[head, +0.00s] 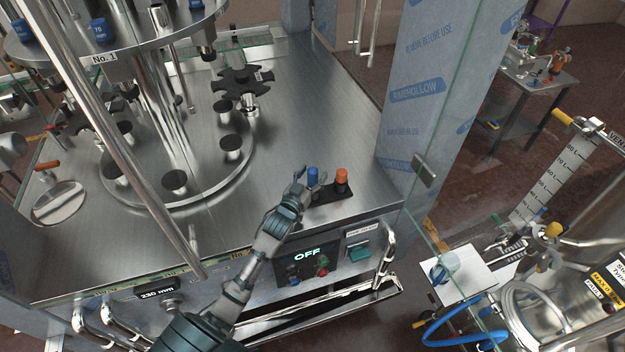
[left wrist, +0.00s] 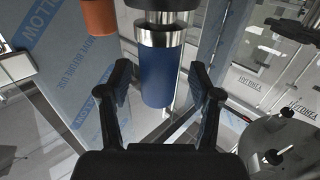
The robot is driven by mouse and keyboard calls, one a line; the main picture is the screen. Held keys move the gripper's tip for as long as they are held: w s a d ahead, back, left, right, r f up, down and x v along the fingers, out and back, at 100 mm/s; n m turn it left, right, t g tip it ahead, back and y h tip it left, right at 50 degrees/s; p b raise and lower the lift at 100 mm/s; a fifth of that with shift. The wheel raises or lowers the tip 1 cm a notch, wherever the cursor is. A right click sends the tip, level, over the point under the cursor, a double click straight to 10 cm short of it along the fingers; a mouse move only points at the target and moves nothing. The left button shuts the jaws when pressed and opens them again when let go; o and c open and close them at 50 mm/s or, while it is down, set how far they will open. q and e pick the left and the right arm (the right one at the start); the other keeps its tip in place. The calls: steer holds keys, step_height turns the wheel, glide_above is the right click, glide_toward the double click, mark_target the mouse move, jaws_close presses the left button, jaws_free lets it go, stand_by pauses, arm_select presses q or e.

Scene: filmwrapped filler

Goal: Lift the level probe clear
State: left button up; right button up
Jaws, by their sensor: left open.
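A blue-capped cylinder (head: 313,176) stands on a black holder (head: 331,194) near the front right of the steel filler deck. I take it to be the level probe, though no label on it is readable. An orange-capped one (head: 341,177) stands just right of it. My left gripper (head: 301,184) is at the blue cap. In the left wrist view, the blue cylinder (left wrist: 160,78) with its silver collar lies between the spread, open fingers of my left gripper (left wrist: 159,88), with gaps on both sides. My right gripper is not in view.
The orange cylinder (left wrist: 98,17) is close beside the fingers. The control panel reading OFF (head: 307,256) is below the deck edge. A film-wrapped pillar (head: 415,105) and glass panel stand to the right.

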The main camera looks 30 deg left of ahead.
arm_select(q)
steer(key=shift+w, duration=0.2)
steer(key=shift+s, duration=0.1)
steer(key=c, duration=0.4)
jaws_close()
step_height(320, 180, up, 10)
steer(key=shift+r, duration=0.1)
steer(key=shift+f, duration=0.6)
